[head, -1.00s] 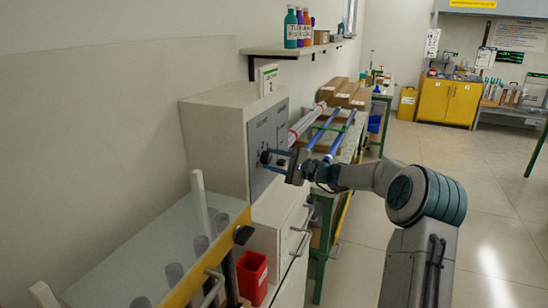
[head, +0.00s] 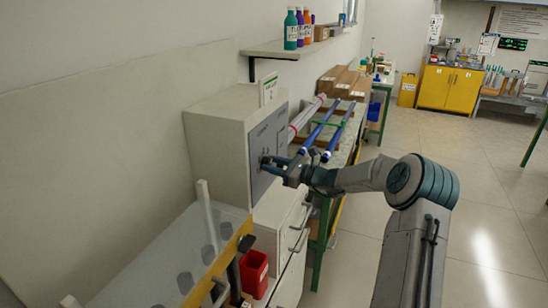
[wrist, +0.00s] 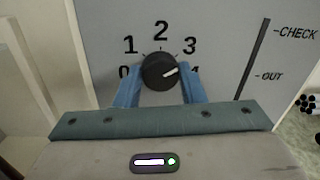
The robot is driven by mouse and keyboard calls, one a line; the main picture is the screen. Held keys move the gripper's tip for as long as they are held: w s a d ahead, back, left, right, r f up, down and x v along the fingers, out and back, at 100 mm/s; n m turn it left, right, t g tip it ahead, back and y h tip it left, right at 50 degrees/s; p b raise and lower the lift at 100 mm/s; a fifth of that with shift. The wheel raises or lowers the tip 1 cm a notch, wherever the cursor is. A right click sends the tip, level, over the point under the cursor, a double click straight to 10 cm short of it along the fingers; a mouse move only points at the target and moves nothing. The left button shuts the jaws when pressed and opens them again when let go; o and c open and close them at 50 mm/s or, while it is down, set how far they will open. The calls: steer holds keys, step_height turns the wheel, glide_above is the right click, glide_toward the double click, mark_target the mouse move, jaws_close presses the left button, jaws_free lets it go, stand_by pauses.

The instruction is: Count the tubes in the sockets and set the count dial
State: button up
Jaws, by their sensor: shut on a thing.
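A round black dial (wrist: 158,72) sits on a grey panel marked 0 to 4 in the wrist view. Its white pointer mark points right and slightly up, between 3 and 4, nearer the partly hidden 4. My gripper (wrist: 160,86) is shut on the dial, with blue fingers on either side of it. In the head view my gripper (head: 272,164) meets the front of the grey panel (head: 267,135) on the pale box. A sloped tray (head: 232,240) at lower left has several dark round sockets (head: 209,254). A white tube (head: 205,208) stands upright at its back; another white piece is cut off below.
A slot marked CHECK and OUT (wrist: 255,58) lies right of the dial. A red bin (head: 253,272) is below the box. Blue rods (head: 325,125) and cardboard boxes (head: 340,82) are on the bench beyond. Open floor lies right.

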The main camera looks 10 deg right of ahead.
steer(key=m+p, duration=0.1)
steer(key=m, duration=0.1)
steer(key=m+p, duration=0.1)
steer(key=p, duration=0.1)
steer(key=m+p, duration=0.2)
steer(key=shift+r+m, duration=0.25)
steer(key=shift+m, duration=0.05)
steer(key=shift+f+m+p, duration=0.2)
steer(key=shift+m+p, duration=1.2)
steer(key=shift+f, duration=0.1)
steer(key=o, duration=1)
steer(key=b+v, duration=0.3)
steer(key=v, duration=1.1)
steer(key=shift+r, duration=0.35)
steer(key=shift+a, duration=0.1)
